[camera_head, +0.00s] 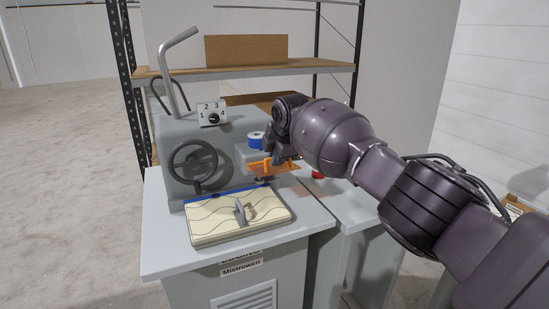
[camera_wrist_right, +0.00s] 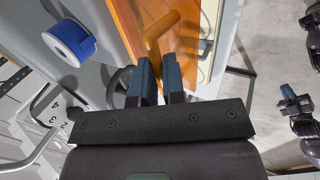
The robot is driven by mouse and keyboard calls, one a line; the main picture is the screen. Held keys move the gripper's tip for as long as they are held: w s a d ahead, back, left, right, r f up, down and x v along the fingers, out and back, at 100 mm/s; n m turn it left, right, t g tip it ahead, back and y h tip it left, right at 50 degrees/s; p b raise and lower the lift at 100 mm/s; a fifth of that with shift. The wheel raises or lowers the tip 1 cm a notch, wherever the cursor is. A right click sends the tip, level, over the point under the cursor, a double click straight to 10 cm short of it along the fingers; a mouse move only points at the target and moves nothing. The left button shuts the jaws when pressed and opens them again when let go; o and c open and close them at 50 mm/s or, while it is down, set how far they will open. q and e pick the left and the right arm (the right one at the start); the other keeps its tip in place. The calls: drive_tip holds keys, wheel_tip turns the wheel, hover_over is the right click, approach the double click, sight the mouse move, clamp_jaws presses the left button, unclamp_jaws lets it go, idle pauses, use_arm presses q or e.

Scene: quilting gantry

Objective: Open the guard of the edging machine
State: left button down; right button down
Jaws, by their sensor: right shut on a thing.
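The edging machine (camera_head: 183,135) is a grey housing on a light grey cabinet, with a dark handwheel, a dial and a bent lever. Its orange guard (camera_head: 285,168) sits at its right side, with an orange handle that shows in the wrist view (camera_wrist_right: 158,36). My right gripper (camera_head: 273,157) reaches in from the right. In the wrist view my right gripper (camera_wrist_right: 160,72) has its blue-grey fingers closed around the handle. My left gripper (camera_wrist_right: 295,98) shows small at the right of the wrist view, away from the machine; its jaw opening is unclear.
A blue-and-white tape roll (camera_head: 256,139) stands beside the guard. A cream patterned quilted piece (camera_head: 215,223) lies at the front of the cabinet top with a grey clamp-like part on it. A red button (camera_head: 317,174) is right of the guard. Shelving (camera_head: 245,71) stands behind.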

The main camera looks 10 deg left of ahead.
drive_tip(key=shift+w+a+r, duration=0.15)
drive_tip(key=shift+a+r, duration=0.05)
drive_tip(key=shift+r, duration=0.3)
drive_tip(key=c, duration=1.6)
unclamp_jaws()
drive_tip(key=o, duration=0.4)
drive_tip(key=shift+w+a+f, duration=0.2)
drive_tip(key=shift+s, duration=0.1)
drive_tip(key=shift+d, duration=0.15)
drive_tip(key=shift+p+v, duration=0.45)
drive_tip(key=shift+v, duration=0.65)
drive_tip(key=v, duration=0.8)
drive_tip(key=shift+r, duration=0.35)
